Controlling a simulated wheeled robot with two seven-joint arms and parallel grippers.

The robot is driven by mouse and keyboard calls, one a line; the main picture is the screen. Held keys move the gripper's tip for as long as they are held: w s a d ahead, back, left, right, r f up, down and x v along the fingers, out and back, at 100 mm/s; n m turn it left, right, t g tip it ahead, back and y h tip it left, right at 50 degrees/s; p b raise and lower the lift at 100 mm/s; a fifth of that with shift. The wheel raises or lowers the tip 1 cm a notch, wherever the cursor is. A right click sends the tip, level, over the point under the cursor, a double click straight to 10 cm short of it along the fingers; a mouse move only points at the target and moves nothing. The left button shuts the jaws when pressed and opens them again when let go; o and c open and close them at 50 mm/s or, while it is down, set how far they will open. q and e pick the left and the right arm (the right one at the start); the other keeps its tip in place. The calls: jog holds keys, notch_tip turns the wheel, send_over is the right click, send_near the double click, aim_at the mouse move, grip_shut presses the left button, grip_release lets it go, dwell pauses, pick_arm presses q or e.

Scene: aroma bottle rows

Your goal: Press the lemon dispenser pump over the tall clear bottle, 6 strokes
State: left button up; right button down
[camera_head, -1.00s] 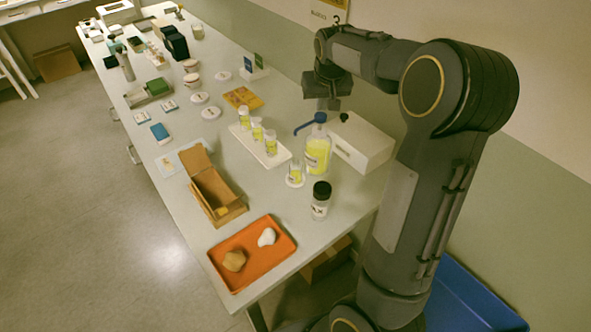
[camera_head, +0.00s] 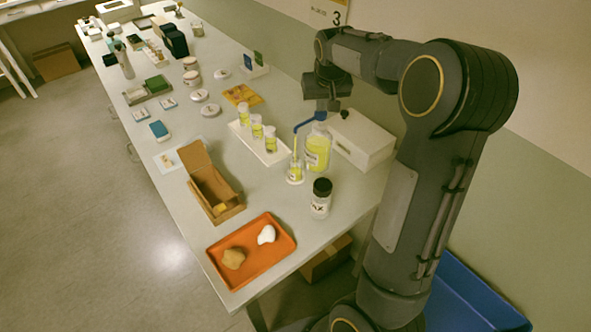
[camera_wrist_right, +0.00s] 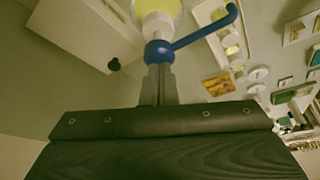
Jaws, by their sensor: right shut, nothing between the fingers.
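The lemon dispenser (camera_head: 318,152) is a clear bottle of yellow liquid with a blue pump head and a long blue spout (camera_head: 303,124) pointing left. A narrow clear bottle (camera_head: 296,171) with yellow in it stands upright on a small white disc below the spout's end. A thin yellow stream (camera_head: 296,146) runs from the spout down to this bottle. My right gripper (camera_head: 322,108) is shut and empty, its fingertips down on top of the pump head. In the right wrist view, the closed fingers (camera_wrist_right: 158,75) meet the blue pump head (camera_wrist_right: 158,52). My left gripper is out of view.
A white tray (camera_head: 279,155) with several yellow-filled vials stands left of the dispenser. A white box (camera_head: 362,143) is close on its right. A black-capped jar (camera_head: 320,204) stands in front. An open cardboard box (camera_head: 231,212) and orange tray (camera_head: 281,266) are nearer the front left.

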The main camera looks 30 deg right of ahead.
jog(key=shift+f+b, duration=0.4)
jog(key=shift+f, duration=0.3)
jog(key=shift+r, duration=0.1)
jog(key=shift+r+p, duration=1.2)
jog(key=shift+r, duration=0.2)
notch_tip(320, 180, up, 6)
jog(key=p, duration=0.5)
